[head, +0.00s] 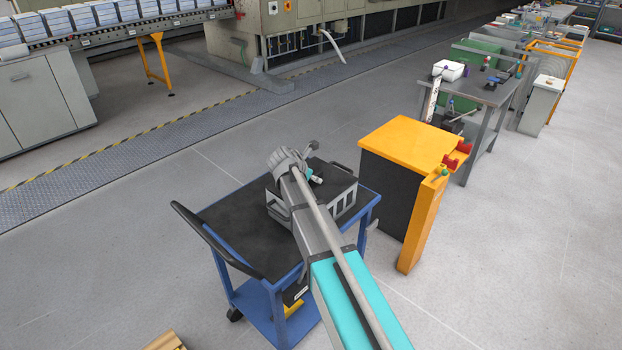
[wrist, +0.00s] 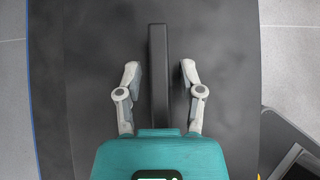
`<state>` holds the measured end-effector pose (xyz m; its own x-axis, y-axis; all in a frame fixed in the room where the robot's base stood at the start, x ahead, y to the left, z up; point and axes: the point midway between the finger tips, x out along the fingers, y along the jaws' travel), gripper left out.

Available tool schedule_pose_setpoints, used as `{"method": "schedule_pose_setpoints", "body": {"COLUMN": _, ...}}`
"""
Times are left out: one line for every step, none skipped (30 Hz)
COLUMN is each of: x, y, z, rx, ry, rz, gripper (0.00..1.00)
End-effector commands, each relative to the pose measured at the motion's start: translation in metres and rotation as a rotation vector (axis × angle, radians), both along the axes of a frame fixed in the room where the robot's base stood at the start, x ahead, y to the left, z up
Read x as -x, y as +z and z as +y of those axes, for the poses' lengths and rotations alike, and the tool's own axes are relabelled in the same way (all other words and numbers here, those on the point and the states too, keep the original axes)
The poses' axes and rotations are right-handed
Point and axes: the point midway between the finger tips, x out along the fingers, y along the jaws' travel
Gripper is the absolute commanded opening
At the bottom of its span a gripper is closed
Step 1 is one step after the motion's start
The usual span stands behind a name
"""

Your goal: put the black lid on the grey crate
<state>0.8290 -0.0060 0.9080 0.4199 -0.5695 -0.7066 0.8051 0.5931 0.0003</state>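The black lid (wrist: 225,50) lies flat under my gripper in the wrist view, with a raised black bar handle (wrist: 159,45) along its middle. My gripper (wrist: 160,70) is open, one finger on each side of the handle, with a gap on both sides. In the head view the grey crate (head: 343,206), with slotted walls, stands on the blue cart. A dark flat top (head: 340,183) shows at the crate, partly hidden by my arm. I cannot tell whether it is the lid seated on the crate. My gripper's fingers are mostly hidden there.
The blue cart (head: 245,228) has a black top, clear on its left, and a black push handle (head: 210,240). An orange-topped cabinet (head: 408,140) stands close to its right. A grey workbench (head: 480,90) is farther back. Open floor lies left of the cart.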

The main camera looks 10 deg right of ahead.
Motion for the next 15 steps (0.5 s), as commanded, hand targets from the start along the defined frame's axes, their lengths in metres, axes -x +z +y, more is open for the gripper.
{"method": "schedule_pose_setpoints", "body": {"x": 0.0, "y": 0.0, "z": 0.0, "rx": 0.0, "ry": 0.0, "rz": 0.0, "gripper": 0.56}}
{"method": "schedule_pose_setpoints", "body": {"x": 0.0, "y": 0.0, "z": 0.0, "rx": 0.0, "ry": 0.0, "rz": 0.0, "gripper": 0.56}}
{"method": "schedule_pose_setpoints", "body": {"x": 0.0, "y": 0.0, "z": 0.0, "rx": 0.0, "ry": 0.0, "rz": 0.0, "gripper": 0.56}}
{"method": "schedule_pose_setpoints", "body": {"x": 0.0, "y": 0.0, "z": 0.0, "rx": 0.0, "ry": 0.0, "rz": 0.0, "gripper": 0.56}}
{"method": "schedule_pose_setpoints", "body": {"x": 0.0, "y": 0.0, "z": 0.0, "rx": 0.0, "ry": 0.0, "rz": 0.0, "gripper": 0.56}}
{"method": "schedule_pose_setpoints", "body": {"x": 0.0, "y": 0.0001, "z": 0.0001, "rx": 0.0, "ry": 0.0, "rz": 0.0, "gripper": 0.56}}
{"method": "schedule_pose_setpoints", "body": {"x": -0.0001, "y": 0.0, "z": 0.0001, "rx": 0.0, "ry": 0.0, "rz": 0.0, "gripper": 0.56}}
{"method": "schedule_pose_setpoints", "body": {"x": -0.0001, "y": 0.0, "z": 0.0001, "rx": 0.0, "ry": 0.0, "rz": 0.0, "gripper": 0.56}}
{"method": "schedule_pose_setpoints", "body": {"x": 0.0, "y": 0.0001, "z": 0.0001, "rx": 0.0, "ry": 0.0, "rz": 0.0, "gripper": 0.56}}
{"method": "schedule_pose_setpoints", "body": {"x": 0.0, "y": 0.0002, "z": 0.0001, "rx": 0.0, "ry": 0.0, "rz": 0.0, "gripper": 0.56}}
{"method": "schedule_pose_setpoints", "body": {"x": 0.0, "y": 0.0005, "z": 0.0001, "rx": 0.0, "ry": 0.0, "rz": 0.0, "gripper": 0.56}}
{"method": "schedule_pose_setpoints", "body": {"x": 0.0, "y": 0.001, "z": 0.0002, "rx": 0.0, "ry": 0.0, "rz": 0.0, "gripper": 0.56}}
{"method": "schedule_pose_setpoints", "body": {"x": 0.0, "y": 0.0015, "z": 0.0001, "rx": 0.0, "ry": 0.0, "rz": 0.0, "gripper": 0.56}}
{"method": "schedule_pose_setpoints", "body": {"x": 0.0, "y": 0.0022, "z": 0.0002, "rx": 0.0, "ry": 0.0, "rz": 0.0, "gripper": 0.56}}
{"method": "schedule_pose_setpoints", "body": {"x": -0.0001, "y": 0.0034, "z": 0.0002, "rx": 0.0, "ry": 0.0, "rz": 0.0, "gripper": 0.56}}
